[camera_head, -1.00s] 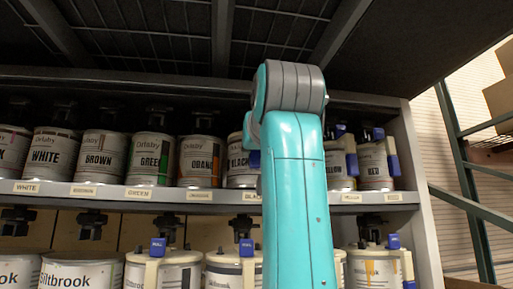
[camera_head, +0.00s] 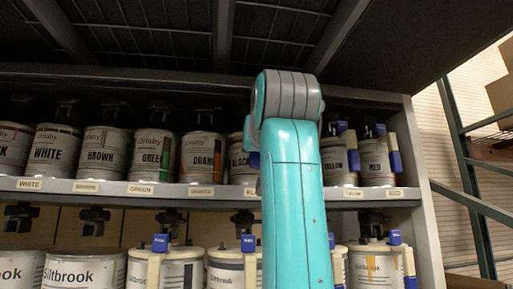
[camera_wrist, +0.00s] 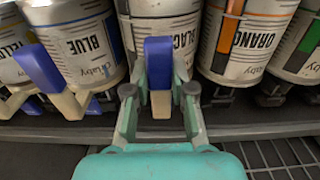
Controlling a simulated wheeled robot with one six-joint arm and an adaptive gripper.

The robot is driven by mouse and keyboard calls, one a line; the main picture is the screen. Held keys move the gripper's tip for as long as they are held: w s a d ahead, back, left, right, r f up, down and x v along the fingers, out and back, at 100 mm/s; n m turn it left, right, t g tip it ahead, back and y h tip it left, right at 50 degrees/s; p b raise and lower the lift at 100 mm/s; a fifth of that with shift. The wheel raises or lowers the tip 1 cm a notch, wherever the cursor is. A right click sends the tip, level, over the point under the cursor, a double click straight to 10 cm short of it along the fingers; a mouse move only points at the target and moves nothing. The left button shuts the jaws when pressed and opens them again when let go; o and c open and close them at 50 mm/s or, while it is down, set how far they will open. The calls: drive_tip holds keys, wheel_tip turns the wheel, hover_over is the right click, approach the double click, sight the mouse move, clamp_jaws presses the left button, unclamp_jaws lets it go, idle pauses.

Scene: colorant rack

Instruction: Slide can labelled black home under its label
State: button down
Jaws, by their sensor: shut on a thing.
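The can labelled black (camera_head: 238,162) stands on the upper shelf, right of the orange can, mostly hidden behind my arm in the head view. In the wrist view, which is upside down, the black can (camera_wrist: 184,42) is in the middle, with a blue-and-white handle (camera_wrist: 158,62) at its front. My gripper (camera_wrist: 159,100) is shut on this handle, one finger on each side. A shelf label starting with "BL" (camera_head: 250,191) shows below the can; my arm covers the rest of it.
The orange can (camera_head: 203,160) and the blue can (camera_wrist: 88,45) stand close on either side. Yellow (camera_head: 339,163) and red (camera_head: 376,162) cans with blue handles stand further right. The upper shelf edge (camera_head: 110,187) runs below them. Larger cans fill the lower shelf.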

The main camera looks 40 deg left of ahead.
drive_tip(key=shift+r, duration=0.1)
drive_tip(key=c, duration=0.9)
unclamp_jaws()
drive_tip(key=shift+c, duration=0.2)
drive_tip(key=shift+o, duration=0.2)
drive_tip(key=v, duration=1.2)
